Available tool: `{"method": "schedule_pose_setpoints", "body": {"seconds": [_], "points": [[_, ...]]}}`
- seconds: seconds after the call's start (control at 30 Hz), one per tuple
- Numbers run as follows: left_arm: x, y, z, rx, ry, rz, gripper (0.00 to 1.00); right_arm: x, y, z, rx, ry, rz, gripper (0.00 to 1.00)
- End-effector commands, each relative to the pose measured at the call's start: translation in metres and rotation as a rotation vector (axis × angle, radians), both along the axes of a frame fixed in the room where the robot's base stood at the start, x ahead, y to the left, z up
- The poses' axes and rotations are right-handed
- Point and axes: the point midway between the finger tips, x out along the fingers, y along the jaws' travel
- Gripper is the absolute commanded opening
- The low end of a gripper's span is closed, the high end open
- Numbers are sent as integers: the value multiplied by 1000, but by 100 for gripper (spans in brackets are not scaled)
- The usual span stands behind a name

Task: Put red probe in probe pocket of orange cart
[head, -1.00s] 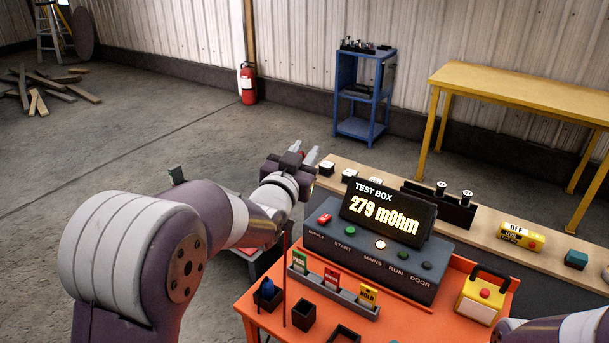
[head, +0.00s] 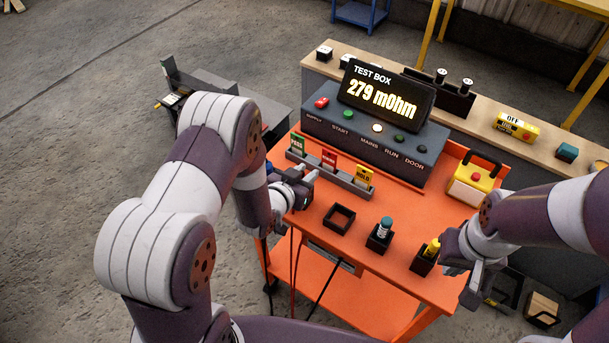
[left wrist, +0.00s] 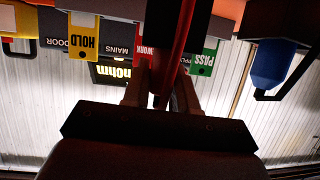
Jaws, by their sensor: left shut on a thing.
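My left gripper (head: 306,182) is over the left part of the orange cart (head: 320,215), in front of the card rack. In the left wrist view, which is upside down, its fingers (left wrist: 162,90) are shut on the red probe (left wrist: 178,48), a slim dark-red shape. A dark block beside the probe may be a pocket; I cannot tell whether the probe is in it. A blue item (left wrist: 275,62) sits in a black holder at the right there. In the head view my arm hides the probe and the cart's left pockets. My right gripper (head: 470,292) is at the cart's right edge; its jaws are unclear.
The test box (head: 375,140) reads 279 mOhm behind a rack of PASS, REWORK and HOLD cards (head: 330,160). An empty square black holder (head: 339,219), a teal-topped item (head: 385,229) and a yellow item (head: 432,247) stand along the front. Cables hang at the front left.

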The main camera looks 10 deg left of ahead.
Motion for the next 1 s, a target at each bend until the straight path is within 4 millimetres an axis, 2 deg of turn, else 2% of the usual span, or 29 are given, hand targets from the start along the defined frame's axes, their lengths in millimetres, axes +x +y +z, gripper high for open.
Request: {"method": "schedule_pose_setpoints", "body": {"seconds": [0.17,0.2,0.23,0.27,0.53,0.63,0.77,1.0], "points": [[-1,0,-2,1,7,0,0,0,0,0,0,0,0,0],[-2,0,-3,1,8,0,40,0,0,0,0,0,0,0],[-2,0,-2,1,7,0,50,0,0,0,0,0,0,0],[-1,0,-2,1,7,0,52,0,0,0,0,0,0,0],[-2,0,-1,1,6,0,52,0,0,0,0,0,0,0],[-9,3,2,1,6,1,52,0,0,0,0,0,0,0],[-32,9,12,0,5,3,52,0,0,0,0,0,0,0],[-85,24,35,0,5,4,52,0,0,0,0,0,0,0]]}}
